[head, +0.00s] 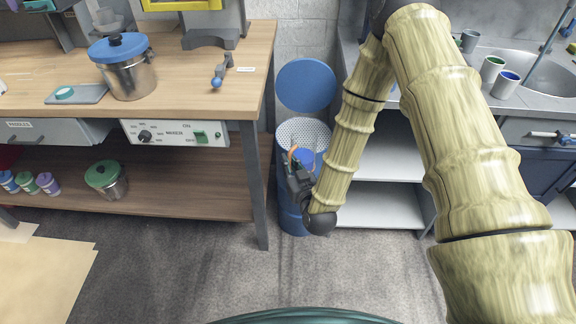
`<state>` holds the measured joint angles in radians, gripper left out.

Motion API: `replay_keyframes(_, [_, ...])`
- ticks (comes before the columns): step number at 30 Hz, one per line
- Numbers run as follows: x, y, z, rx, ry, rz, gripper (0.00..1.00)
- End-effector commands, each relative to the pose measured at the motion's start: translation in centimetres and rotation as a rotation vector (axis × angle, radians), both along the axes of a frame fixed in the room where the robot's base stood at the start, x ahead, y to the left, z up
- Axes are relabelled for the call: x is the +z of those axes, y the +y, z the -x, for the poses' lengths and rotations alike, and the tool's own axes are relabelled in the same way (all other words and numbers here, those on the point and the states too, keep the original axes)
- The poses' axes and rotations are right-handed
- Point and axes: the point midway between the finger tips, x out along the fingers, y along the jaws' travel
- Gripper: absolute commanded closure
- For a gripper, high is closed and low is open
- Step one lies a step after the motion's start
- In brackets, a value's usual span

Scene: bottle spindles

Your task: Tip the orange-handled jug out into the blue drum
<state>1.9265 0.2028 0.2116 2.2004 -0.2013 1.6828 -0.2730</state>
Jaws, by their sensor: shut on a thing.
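The blue drum (284,200) stands on the floor between the workbench and the sink unit. Its round blue lid (306,85) is raised behind it, and a pale perforated surface (303,131) shows at its top. My gripper (296,172) is in front of the drum's upper part, shut on the orange-handled jug. Only the orange handle (292,153) shows clearly. A blue patch beside it may be the jug's body, but I cannot tell. My gripper and arm hide most of the jug, so its tilt and contents are unclear.
The wooden workbench (190,85) is close on the left, with its metal leg (256,185) near the drum. A blue-lidded pot (128,78) stands on the bench. Grey floor in front is clear.

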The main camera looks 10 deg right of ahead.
Motion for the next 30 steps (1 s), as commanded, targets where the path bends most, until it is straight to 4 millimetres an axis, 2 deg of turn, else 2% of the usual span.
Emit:
replay_keyframes(1, [-0.9, 0.2, -0.6, 0.010, -0.001, 0.004, 1.00])
replay_keyframes(3, [-1.4, 0.2, -1.3, 0.015, 0.006, 0.003, 1.00])
replay_keyframes(10, [-2.0, -0.1, -3.2, 0.019, 0.012, -0.002, 1.00])
replay_keyframes(30, [-0.4, -0.7, -4.8, 0.016, 0.107, -0.043, 1.00])
